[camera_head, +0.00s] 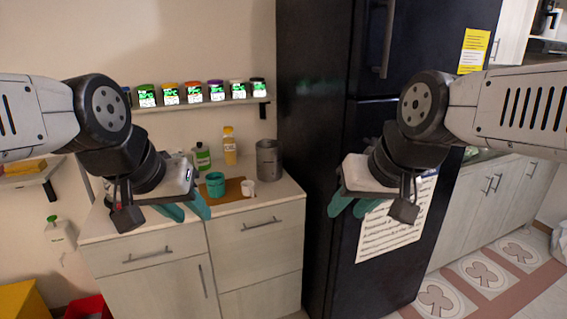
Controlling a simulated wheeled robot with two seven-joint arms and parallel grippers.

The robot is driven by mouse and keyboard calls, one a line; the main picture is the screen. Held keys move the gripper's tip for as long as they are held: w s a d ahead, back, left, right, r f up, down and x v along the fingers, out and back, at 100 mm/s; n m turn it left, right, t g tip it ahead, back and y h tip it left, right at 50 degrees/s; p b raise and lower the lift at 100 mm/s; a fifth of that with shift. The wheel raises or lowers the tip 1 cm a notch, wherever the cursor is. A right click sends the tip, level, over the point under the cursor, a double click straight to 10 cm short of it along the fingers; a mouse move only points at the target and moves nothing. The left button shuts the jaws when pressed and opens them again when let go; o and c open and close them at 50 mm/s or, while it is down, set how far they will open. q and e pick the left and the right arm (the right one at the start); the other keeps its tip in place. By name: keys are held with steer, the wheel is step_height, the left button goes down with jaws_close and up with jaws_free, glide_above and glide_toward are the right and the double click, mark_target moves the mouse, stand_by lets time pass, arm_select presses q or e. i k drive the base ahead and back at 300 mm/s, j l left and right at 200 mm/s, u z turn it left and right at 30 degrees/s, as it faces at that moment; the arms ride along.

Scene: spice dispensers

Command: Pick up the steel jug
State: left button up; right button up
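The steel jug (268,160) is a grey metal cylinder. It stands upright on the back right of the counter, close to the dark fridge. My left gripper (188,211) has teal fingers spread apart, with nothing seen between them. It is in front of the counter's left part, left of the jug and nearer to me. My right gripper (354,209) is also open and looks empty. It is in front of the fridge, right of the jug and nearer to me. Neither gripper touches the jug.
A teal cup (215,184) and a white cup (248,188) stand left of the jug by a brown board (232,194). Yellow (229,150) and green (203,157) bottles stand behind. Several spice jars line the wall shelf (190,105). The fridge (325,130) bounds the counter's right side.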

mark_target(269, 169)
steer(key=i+j+z, duration=0.2)
steer(key=j, duration=0.75)
steer(key=j+z, duration=0.15)
steer(key=j, duration=0.8)
